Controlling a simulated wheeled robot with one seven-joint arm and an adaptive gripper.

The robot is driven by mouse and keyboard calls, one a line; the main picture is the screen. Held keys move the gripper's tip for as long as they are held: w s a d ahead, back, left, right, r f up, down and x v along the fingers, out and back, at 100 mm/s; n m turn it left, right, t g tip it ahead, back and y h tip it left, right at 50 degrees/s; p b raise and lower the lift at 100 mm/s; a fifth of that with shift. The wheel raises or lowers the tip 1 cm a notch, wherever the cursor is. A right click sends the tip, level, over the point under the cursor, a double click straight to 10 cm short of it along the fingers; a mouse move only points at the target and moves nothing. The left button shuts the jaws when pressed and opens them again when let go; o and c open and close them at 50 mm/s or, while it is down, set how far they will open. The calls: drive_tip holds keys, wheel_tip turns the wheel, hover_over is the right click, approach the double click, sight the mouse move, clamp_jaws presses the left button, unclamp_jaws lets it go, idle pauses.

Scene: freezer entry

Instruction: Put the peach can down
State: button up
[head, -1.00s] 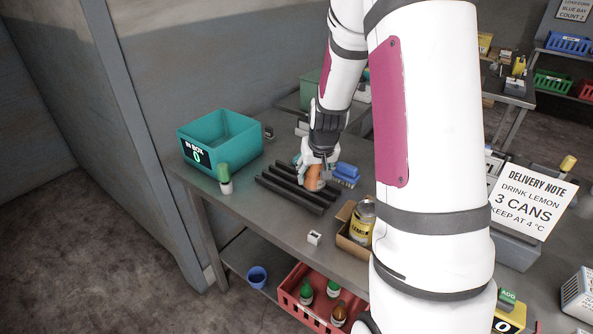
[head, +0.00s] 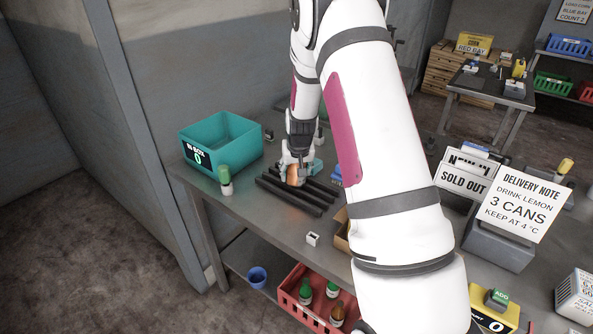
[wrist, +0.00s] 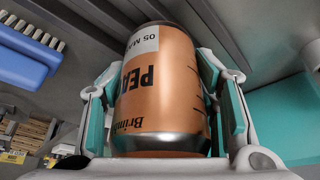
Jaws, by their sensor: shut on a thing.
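The peach can (wrist: 160,85) is orange with silver ends and black "PEA" lettering and fills the middle of the wrist view. My gripper (head: 295,172) is shut on it, with a teal-padded finger on each side of the can in the wrist view (wrist: 165,95). In the head view the orange can (head: 294,176) shows small between the fingers, over the black bars (head: 292,199) on the table. I cannot tell whether the can touches the bars.
A teal in box (head: 235,128) stands left of the gripper, with a green-topped bottle (head: 225,180) before it. A blue brush (wrist: 30,52) lies close by. A small white block (head: 312,239) sits near the front edge. A red crate (head: 300,310) is below.

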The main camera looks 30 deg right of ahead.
drive_tip(key=shift+f, duration=0.1)
drive_tip(key=o, duration=1.5)
drive_tip(key=s+a+r+n+y, duration=0.1)
drive_tip(key=s+a+r, duration=0.4)
drive_tip(key=r, duration=0.5)
drive_tip(key=s+a+r, duration=0.4)
drive_tip(key=r, duration=0.6)
drive_tip(key=s+a+r+n, duration=0.1)
drive_tip(key=s+a, duration=0.3)
drive_tip(key=s, duration=0.4)
drive_tip(key=s+a+r+n+t, duration=0.1)
drive_tip(key=s+a+r, duration=0.3)
drive_tip(key=s, duration=0.4)
drive_tip(key=s+a+r+n+y, duration=0.1)
drive_tip(key=s+a+r+n, duration=0.1)
drive_tip(key=s+a, duration=0.3)
drive_tip(key=s+r, duration=0.1)
drive_tip(key=s, duration=0.2)
drive_tip(key=shift+r+b, duration=0.25)
drive_tip(key=shift+b, duration=0.1)
